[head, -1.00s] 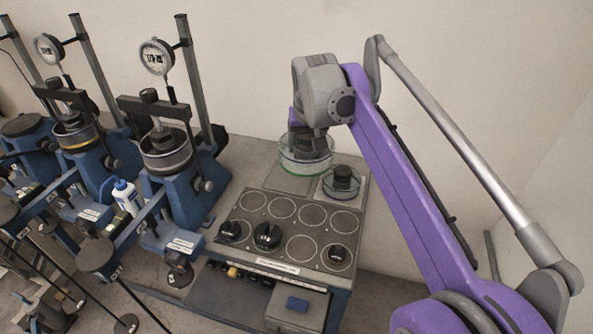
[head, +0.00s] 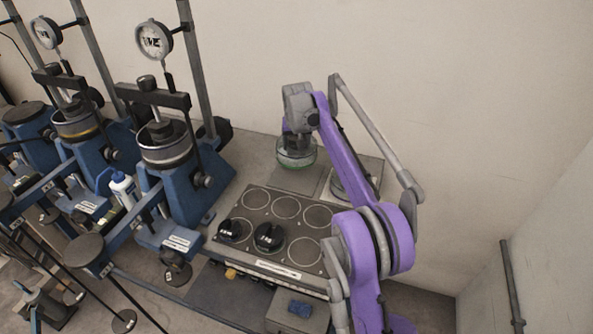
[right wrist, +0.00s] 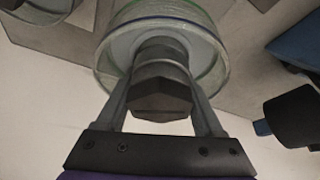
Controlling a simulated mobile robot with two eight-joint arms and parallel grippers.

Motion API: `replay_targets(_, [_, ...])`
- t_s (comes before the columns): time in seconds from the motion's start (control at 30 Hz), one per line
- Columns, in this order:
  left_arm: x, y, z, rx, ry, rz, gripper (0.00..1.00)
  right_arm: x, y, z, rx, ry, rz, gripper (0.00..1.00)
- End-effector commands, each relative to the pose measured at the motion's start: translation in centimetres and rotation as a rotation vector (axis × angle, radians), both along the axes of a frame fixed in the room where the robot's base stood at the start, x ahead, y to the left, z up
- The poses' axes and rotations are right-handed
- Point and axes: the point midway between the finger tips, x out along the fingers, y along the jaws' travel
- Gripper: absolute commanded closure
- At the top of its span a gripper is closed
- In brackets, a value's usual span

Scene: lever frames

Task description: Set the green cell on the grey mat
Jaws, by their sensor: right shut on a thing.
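The green cell (head: 297,157) is a clear round dish with a green rim and a dark knob in its middle. My right gripper (head: 297,133) is above it and shut on the knob. In the right wrist view the fingers (right wrist: 162,100) clasp the dark knob (right wrist: 160,80), with the clear wall of the green cell (right wrist: 107,62) around it. The grey mat (head: 293,183) is a flat square behind the dial plate. The cell is over its back part; I cannot tell whether it touches. My left gripper is not in view.
In front is a plate with marked circles (head: 255,205) and black knobs (head: 268,236). Blue presses with dial gauges (head: 154,40) stand left. A wall is close behind.

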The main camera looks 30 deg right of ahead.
Motion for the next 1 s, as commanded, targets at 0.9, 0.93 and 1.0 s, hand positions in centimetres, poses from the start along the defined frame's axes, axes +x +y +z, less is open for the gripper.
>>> replay_targets(0.9, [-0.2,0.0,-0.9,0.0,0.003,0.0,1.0,-0.1,0.0,-7.8,0.0,-0.001,0.0,1.0])
replay_targets(0.93, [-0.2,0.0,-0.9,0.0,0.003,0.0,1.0,-0.1,0.0,-7.8,0.0,-0.001,0.0,1.0])
replay_targets(1.0, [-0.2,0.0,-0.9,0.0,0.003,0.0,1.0,-0.1,0.0,-7.9,0.0,-0.001,0.0,1.0])
